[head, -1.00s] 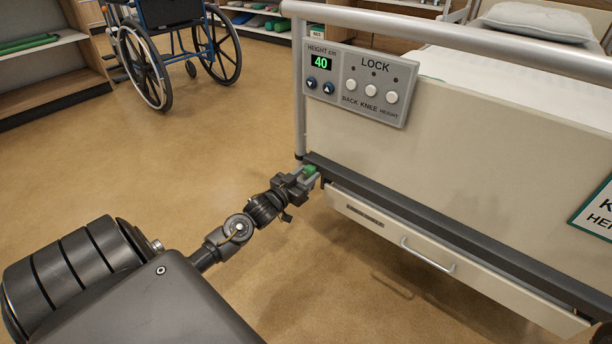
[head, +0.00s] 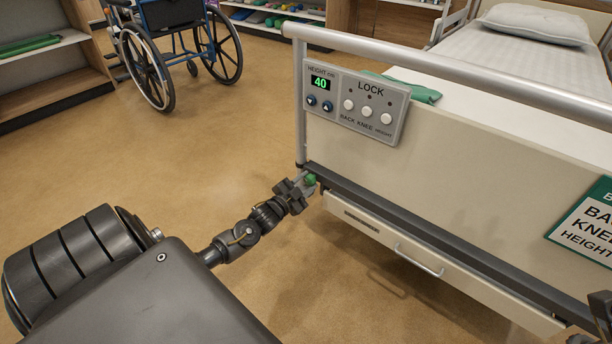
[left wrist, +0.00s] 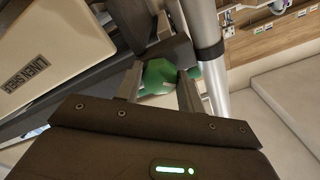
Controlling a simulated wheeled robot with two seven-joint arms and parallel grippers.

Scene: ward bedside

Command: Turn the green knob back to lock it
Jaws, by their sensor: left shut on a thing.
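The green knob (head: 311,180) sits at the near left corner of the bed's end, at the left end of the dark rail. My left gripper (head: 306,184) is at that corner, with its fingers shut on the knob. In the left wrist view, the green knob (left wrist: 158,77) shows between the two fingers, one on each side, beside a grey post. The fingers and the gripper body hide part of it. I cannot tell its exact turn angle.
The bed's end board (head: 440,170) carries a control panel (head: 355,102) reading 40 with LOCK buttons. A drawer (head: 400,240) is below the rail. A green cloth (head: 415,90) lies on the bed. A wheelchair (head: 180,45) stands behind. Floor at left is clear.

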